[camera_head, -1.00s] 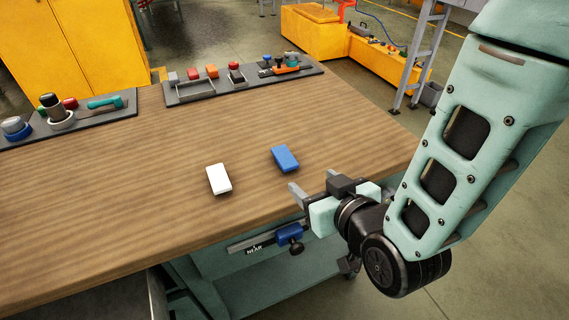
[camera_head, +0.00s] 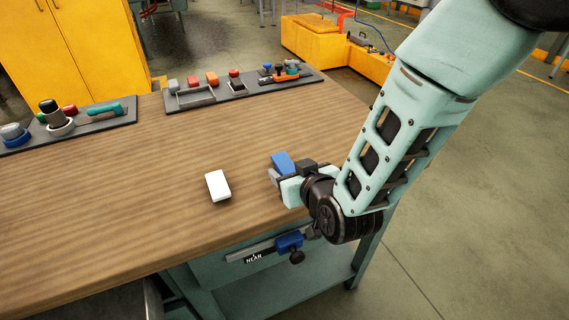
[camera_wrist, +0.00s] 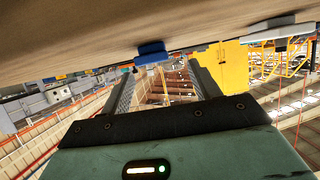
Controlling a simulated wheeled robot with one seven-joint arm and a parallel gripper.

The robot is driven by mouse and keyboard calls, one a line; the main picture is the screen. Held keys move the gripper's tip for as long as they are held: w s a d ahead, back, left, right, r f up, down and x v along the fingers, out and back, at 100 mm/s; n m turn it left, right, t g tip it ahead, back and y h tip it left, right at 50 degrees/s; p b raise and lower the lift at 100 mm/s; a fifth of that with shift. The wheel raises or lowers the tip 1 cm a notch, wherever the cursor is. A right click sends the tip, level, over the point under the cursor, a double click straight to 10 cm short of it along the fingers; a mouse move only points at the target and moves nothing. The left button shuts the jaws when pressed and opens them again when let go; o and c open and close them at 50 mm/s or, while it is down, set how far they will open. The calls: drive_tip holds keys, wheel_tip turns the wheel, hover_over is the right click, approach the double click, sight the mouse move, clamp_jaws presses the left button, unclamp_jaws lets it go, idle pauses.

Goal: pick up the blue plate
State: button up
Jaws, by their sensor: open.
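The blue plate (camera_head: 282,162) is a small flat block lying on the wooden table (camera_head: 110,220) near its right edge. My gripper (camera_head: 278,175) is at the table's right edge, just in front of the plate, and hides its near end. In the wrist view the blue plate (camera_wrist: 151,52) shows just beyond and between the two fingertips of my gripper (camera_wrist: 160,80). The fingers are apart with nothing between them. Whether a finger touches the plate cannot be told.
A white block (camera_head: 218,186) lies on the table left of the blue plate. Dark trays with tools stand along the back (camera_head: 240,88) and at the left (camera_head: 90,122). A blue-handled clamp (camera_head: 289,242) is on the table's front side.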

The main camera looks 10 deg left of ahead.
sight(284, 162)
drive_tip(key=shift+d+p+x, duration=0.25)
drive_tip(key=shift+p+x, duration=0.25)
drive_tip(key=shift+x, duration=1.85)
drive_tip(key=shift+w, duration=0.1)
drive_tip(key=c, duration=1.1)
